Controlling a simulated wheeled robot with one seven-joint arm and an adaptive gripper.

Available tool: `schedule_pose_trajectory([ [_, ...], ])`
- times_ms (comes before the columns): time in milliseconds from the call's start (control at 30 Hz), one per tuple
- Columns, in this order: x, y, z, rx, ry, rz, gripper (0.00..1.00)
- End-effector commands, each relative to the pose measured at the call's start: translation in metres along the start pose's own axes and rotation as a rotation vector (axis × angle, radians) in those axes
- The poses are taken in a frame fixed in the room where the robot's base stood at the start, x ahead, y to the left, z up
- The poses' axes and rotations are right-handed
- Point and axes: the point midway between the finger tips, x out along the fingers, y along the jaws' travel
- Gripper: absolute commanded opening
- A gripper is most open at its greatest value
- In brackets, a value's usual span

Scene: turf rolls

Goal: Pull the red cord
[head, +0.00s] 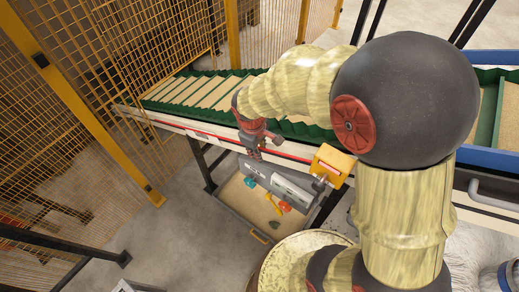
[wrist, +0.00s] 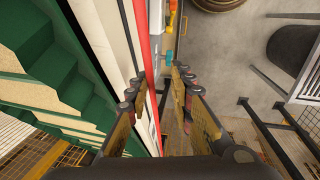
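The red cord (head: 292,157) runs along the near side of the conveyor, below its green belt. In the wrist view the red cord (wrist: 145,42) comes down from the top edge and passes close beside the left finger, on the inner side of it. My gripper (head: 254,153) is at the conveyor's side, pointing down by the cord. In the wrist view my gripper (wrist: 161,76) is open, its two fingers apart with nothing clearly held. Whether a finger touches the cord cannot be told. The arm hides part of the cord in the head view.
The green ribbed conveyor belt (head: 205,90) stands behind the gripper. A yellow box (head: 332,165) is mounted on its side, right of the gripper. A tray (head: 236,207) with small coloured pieces lies below. Yellow mesh fencing (head: 95,85) stands at left.

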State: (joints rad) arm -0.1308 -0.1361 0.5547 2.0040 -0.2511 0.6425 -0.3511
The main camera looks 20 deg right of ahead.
Motion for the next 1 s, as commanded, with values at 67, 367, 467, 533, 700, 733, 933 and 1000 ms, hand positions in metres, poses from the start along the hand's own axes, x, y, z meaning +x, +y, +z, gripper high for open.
schedule_pose_trajectory([
  [67, 0.0, -0.001, 0.0, 0.0, 0.0, -0.001, 0.25],
  [367, -0.002, 0.0, -0.001, -0.001, 0.001, 0.0, 0.25],
  [467, -0.011, 0.0, -0.001, 0.0, 0.004, 0.002, 0.25],
  [533, -0.021, 0.0, -0.002, 0.0, 0.004, 0.001, 0.25],
  [700, -0.055, 0.001, -0.001, 0.0, 0.004, 0.002, 0.25],
  [733, -0.062, 0.001, -0.001, 0.0, 0.005, 0.002, 0.25],
  [933, -0.098, 0.0, -0.001, -0.001, 0.003, 0.001, 0.25],
  [1000, -0.106, 0.0, -0.001, -0.001, 0.002, 0.001, 0.25],
])
